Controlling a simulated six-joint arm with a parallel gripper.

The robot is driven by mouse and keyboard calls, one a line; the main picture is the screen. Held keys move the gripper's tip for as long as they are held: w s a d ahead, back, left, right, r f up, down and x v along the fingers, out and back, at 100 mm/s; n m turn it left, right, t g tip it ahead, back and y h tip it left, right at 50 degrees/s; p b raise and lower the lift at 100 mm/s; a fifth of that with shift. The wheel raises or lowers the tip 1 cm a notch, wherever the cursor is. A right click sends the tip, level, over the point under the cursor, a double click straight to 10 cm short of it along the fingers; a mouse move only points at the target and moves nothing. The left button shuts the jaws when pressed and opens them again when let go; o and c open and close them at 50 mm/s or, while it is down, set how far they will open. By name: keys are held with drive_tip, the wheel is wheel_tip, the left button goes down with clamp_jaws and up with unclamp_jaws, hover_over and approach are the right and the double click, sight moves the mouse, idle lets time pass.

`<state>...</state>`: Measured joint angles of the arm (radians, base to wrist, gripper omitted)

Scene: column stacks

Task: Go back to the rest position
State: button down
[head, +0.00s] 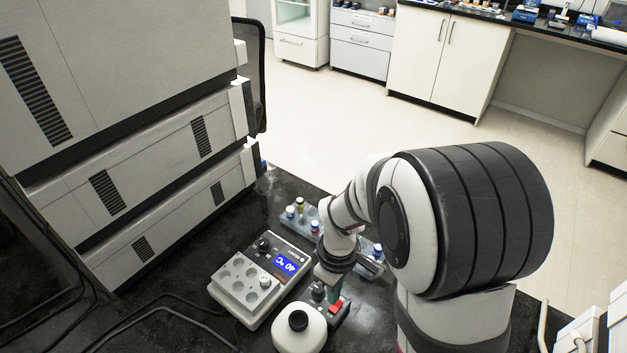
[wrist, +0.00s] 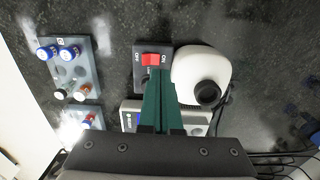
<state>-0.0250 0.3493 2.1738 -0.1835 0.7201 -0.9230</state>
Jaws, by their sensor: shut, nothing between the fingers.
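My gripper (wrist: 160,112) is shut and empty, with its green fingers pressed together in the wrist view. Its tips lie just short of the red switch (wrist: 152,60) on a dark box (wrist: 141,72) in that view; I cannot tell whether they touch it. In the head view my gripper (head: 334,305) is low over the bench beside the same red switch, partly hidden by my wrist. My arm reaches down from the right.
A white heater block (head: 228,297) with a lit blue display stands left of my gripper. A round white device (head: 301,335) with a black cap is close in front. A vial rack (wrist: 86,72) holds several vials. Stacked instrument modules (head: 140,190) rise at the left.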

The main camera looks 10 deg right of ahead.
drive_tip(key=s+a+r+m+y, duration=0.1)
drive_tip(key=s+r+m, duration=0.5)
drive_tip(key=s, duration=0.3)
drive_tip(key=s+a+r+m, duration=0.1)
drive_tip(key=s+r+m, duration=0.5)
drive_tip(key=s+m, duration=0.2)
drive_tip(key=shift+s+a+y, duration=0.35)
drive_tip(key=shift+s+y, duration=0.05)
drive_tip(key=shift+s, duration=0.55)
drive_tip(key=shift+r, duration=0.1)
